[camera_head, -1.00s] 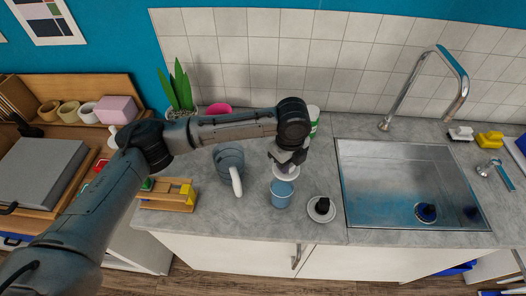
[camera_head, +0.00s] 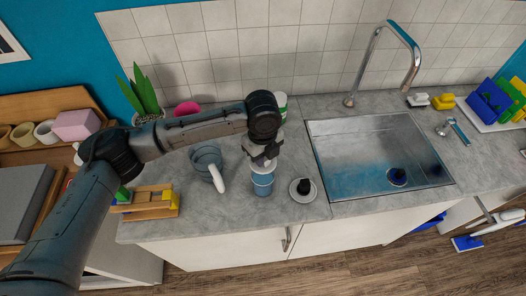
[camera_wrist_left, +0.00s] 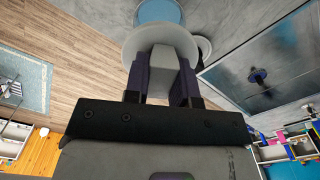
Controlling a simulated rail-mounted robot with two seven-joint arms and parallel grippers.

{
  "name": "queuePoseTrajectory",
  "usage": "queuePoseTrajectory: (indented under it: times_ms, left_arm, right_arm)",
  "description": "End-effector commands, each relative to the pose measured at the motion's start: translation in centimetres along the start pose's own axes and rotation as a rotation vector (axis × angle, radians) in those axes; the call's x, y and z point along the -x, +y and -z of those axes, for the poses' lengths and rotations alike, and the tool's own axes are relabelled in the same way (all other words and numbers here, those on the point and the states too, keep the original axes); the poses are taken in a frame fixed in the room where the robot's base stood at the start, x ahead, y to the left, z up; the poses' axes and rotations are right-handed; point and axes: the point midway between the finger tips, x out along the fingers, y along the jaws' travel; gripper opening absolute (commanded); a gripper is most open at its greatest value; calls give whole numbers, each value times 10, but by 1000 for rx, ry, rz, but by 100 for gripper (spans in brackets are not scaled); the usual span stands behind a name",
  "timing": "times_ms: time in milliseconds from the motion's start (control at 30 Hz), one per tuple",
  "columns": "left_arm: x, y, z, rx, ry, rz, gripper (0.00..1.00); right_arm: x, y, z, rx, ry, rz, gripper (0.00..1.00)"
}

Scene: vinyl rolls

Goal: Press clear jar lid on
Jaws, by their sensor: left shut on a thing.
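My left gripper (camera_head: 264,160) is shut on the jar lid (camera_head: 259,169), a pale round disc held by its grey block-like knob. In the left wrist view the lid (camera_wrist_left: 182,38) sits just past the two dark fingertips (camera_wrist_left: 162,78). The blue jar (camera_head: 262,186) stands upright on the counter below the lid. The lid overlaps the back of the jar's top in the head view; I cannot tell if they touch. In the wrist view the jar (camera_wrist_left: 158,11) shows partly beyond the lid. My right gripper is not in view.
A saucer with a dark object (camera_head: 304,187) stands right of the jar. A blue-grey jug with a white handle (camera_head: 206,163) stands left, near a wooden rack (camera_head: 150,203). The sink (camera_head: 375,155) lies to the right. The counter's front edge is close to the jar.

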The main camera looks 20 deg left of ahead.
Motion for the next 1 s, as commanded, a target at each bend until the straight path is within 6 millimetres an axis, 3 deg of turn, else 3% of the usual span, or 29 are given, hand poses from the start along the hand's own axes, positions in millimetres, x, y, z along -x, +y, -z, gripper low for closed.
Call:
queuePoseTrajectory:
  times_ms: [500, 1000]
  left_arm:
    - [-49, 0, 0, 0, 1, -1, 0]
    - [-63, 0, 0, 0, 0, -1, 0]
  right_arm:
    - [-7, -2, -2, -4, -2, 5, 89]
    - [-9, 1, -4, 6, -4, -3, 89]
